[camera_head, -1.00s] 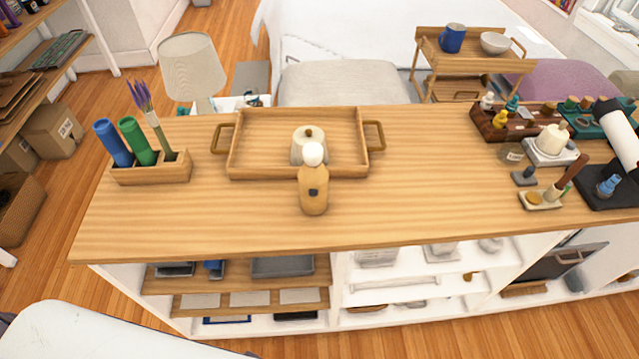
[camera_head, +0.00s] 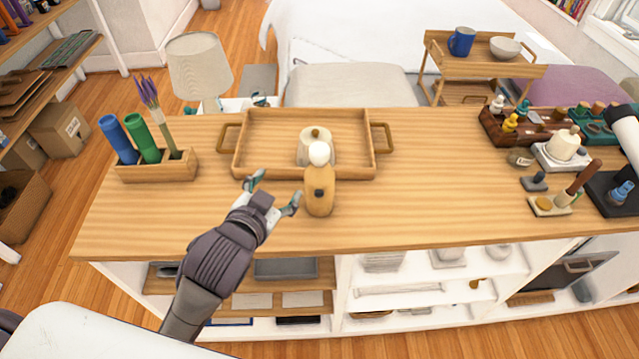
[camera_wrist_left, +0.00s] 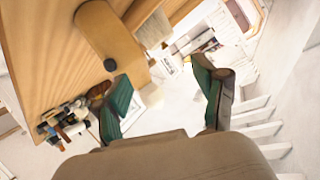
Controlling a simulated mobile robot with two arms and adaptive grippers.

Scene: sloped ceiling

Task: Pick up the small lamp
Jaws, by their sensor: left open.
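The small lamp (camera_head: 319,192) has a light wooden body with a dark round button and a white globe on top. It stands upright on the wooden counter in front of the tray. My left gripper (camera_head: 272,191) is just left of the lamp in the head view, with its fingers spread and empty. The right-hand finger is close to the lamp body; I cannot tell if they touch. In the left wrist view the wooden body (camera_wrist_left: 106,34) shows at upper left, beyond the open fingers (camera_wrist_left: 161,77). My right gripper is out of view.
A wooden tray (camera_head: 250,171) holding a pale lidded jar (camera_head: 316,134) lies behind the lamp. A wooden holder (camera_head: 157,167) with blue and green cylinders is at left. Boxes and small items crowd the right end. The counter (camera_head: 430,195) right of the lamp is clear.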

